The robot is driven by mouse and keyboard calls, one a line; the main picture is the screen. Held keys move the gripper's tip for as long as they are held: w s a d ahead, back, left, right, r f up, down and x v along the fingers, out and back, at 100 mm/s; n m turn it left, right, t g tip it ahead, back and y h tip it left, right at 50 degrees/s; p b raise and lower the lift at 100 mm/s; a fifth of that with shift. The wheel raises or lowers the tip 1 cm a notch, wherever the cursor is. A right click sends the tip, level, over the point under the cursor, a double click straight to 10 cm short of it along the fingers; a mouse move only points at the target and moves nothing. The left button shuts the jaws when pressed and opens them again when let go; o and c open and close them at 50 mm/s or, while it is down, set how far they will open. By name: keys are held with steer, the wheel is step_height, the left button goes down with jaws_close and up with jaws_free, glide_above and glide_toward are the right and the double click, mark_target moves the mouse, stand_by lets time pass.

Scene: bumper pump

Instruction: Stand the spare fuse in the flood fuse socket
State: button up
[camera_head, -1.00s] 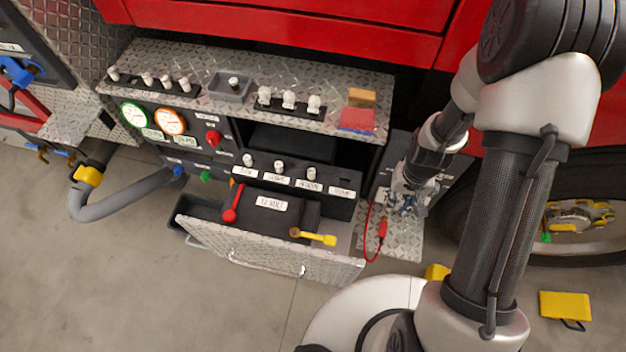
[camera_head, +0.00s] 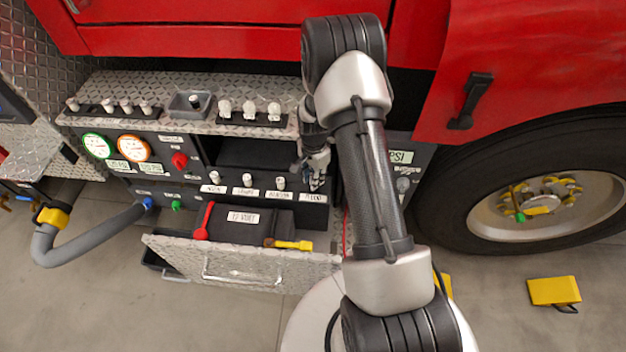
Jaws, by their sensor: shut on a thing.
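My gripper (camera_head: 317,178) is at the right end of the lower fuse row, above the rightmost label (camera_head: 314,198), which seems to mark the flood socket. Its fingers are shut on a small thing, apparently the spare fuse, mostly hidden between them. The flood socket itself is hidden by the fingers, so I cannot tell whether the fuse touches it or is upright. Three pale fuses stand to the left in the same row, the nearest at the third label (camera_head: 279,183).
A grey tray (camera_head: 180,106) with a small pale-topped piece sits on the upper shelf, beside three white bulbs (camera_head: 249,110). An open drawer (camera_head: 240,268) with a black battery (camera_head: 240,228) juts out below. My arm covers the shelf's right end.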

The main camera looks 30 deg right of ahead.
steer(key=shift+w+d+f, duration=0.1)
steer(key=shift+d, duration=0.1)
steer(key=shift+f+b, duration=1.15)
steer(key=shift+f, duration=0.5)
steer(key=shift+f, duration=0.15)
steer(key=o, duration=1)
steer(key=shift+c, duration=0.2)
steer(key=shift+o, duration=0.2)
steer(key=o, duration=0.4)
steer(key=shift+c, duration=0.2)
